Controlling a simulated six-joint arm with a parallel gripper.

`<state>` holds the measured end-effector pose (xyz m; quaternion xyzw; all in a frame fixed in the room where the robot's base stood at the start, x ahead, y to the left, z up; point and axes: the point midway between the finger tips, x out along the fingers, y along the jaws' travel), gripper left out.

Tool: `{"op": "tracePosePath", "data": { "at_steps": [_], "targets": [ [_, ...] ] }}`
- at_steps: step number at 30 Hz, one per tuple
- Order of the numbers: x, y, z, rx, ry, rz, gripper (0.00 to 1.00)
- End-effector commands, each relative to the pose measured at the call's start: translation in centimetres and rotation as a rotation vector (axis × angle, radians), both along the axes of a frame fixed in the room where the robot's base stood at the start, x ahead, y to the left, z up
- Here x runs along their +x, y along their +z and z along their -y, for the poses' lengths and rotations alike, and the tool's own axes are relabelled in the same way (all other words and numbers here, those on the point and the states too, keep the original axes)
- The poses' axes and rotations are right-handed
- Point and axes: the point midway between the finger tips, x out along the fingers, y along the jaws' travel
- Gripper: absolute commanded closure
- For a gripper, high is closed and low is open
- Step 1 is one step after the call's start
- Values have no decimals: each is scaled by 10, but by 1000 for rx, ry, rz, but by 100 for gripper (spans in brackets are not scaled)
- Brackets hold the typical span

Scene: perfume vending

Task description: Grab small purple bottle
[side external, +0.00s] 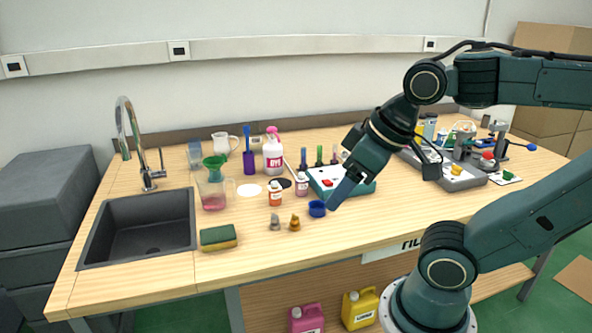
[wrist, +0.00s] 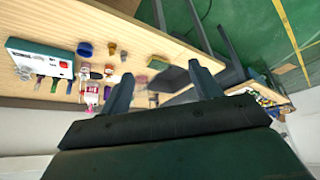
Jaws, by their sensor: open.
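A small bottle with a pinkish-purple body and pale label (side external: 302,185) stands upright on the table, left of the white-topped box. It also shows small in the wrist view (wrist: 84,70), left of my fingers. My gripper (side external: 338,200) is above the table, to the right of this bottle and just right of the blue cup. In the wrist view my gripper (wrist: 158,78) has its two fingers wide apart with nothing held between them. The bottle is apart from the fingers.
The blue cup (side external: 317,209), an orange bottle (side external: 275,194) and two small cones (side external: 294,223) stand nearby. The white-topped box (side external: 330,176) with a red button is behind my gripper. A large dye bottle (side external: 273,155) stands further back. The sink (side external: 140,228) is at left.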

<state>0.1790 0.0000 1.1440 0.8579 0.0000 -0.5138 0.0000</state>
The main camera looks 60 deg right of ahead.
Motion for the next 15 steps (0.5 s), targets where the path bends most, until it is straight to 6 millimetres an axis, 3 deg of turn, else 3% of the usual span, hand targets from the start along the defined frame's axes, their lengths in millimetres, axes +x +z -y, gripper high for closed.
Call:
{"op": "tracePosePath", "data": {
  "at_steps": [8,15],
  "targets": [
    [1,1,0,1,-5,-1,37],
    [18,11,7,18,-70,-26,37]
  ]
}}
